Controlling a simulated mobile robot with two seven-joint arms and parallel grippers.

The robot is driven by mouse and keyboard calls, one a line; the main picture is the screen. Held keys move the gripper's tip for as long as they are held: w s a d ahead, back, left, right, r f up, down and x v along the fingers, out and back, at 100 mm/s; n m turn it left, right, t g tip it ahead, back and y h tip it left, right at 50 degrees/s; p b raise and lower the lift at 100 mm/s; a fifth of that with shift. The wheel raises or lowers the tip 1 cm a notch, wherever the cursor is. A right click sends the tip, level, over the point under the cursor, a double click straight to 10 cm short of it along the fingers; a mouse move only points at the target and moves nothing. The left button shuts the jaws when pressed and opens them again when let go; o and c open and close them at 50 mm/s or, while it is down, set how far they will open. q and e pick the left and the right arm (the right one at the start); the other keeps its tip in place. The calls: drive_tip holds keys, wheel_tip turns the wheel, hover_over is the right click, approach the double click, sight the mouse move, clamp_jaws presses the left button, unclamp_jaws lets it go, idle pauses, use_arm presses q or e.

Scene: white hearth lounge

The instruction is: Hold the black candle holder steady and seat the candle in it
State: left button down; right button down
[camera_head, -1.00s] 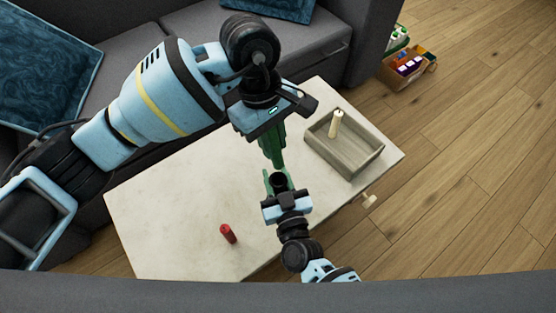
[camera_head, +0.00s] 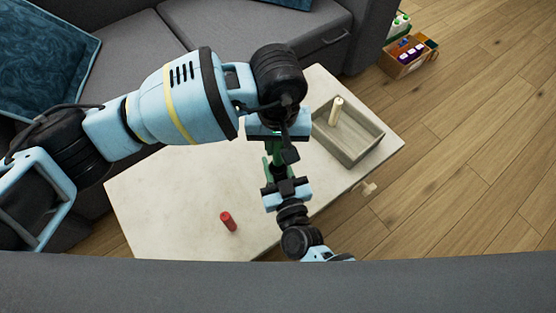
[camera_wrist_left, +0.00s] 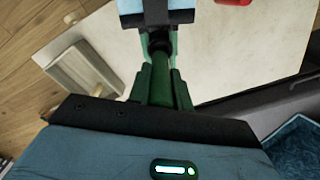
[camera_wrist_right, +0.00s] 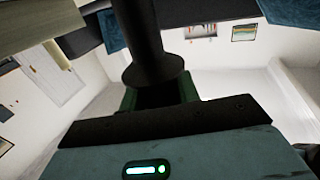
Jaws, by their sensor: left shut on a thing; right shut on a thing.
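My left gripper (camera_wrist_left: 161,92) is shut on a green candle (camera_wrist_left: 160,78), whose far end meets the black candle holder (camera_wrist_left: 160,42) in the left wrist view. I cannot tell how deep the candle sits in it. My right gripper (camera_wrist_right: 160,97) is shut on the holder, which shows as a black stem with a flared part in the right wrist view (camera_wrist_right: 150,45). In the head view the left gripper (camera_head: 275,150) is directly behind the holder and the right gripper (camera_head: 284,185), over the table; the left wrist partly hides the candle.
A red candle (camera_head: 228,221) stands on the pale table (camera_head: 165,200). A grey wooden tray (camera_head: 362,150) with a cream candle (camera_head: 336,111) is at the table's right end. A sofa (camera_head: 215,30) borders the back. A box of bottles (camera_head: 412,62) is on the floor.

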sight(278, 159)
use_arm(q)
drive_tip(key=shift+f, duration=3)
use_arm(e)
drive_tip(key=shift+r, duration=0.1)
use_arm(q)
drive_tip(key=c, duration=1.3)
unclamp_jaws()
drive_tip(key=shift+f, duration=0.1)
drive_tip(key=shift+o, duration=0.2)
wheel_tip(278, 159, up, 12)
drive_tip(key=shift+r, duration=0.1)
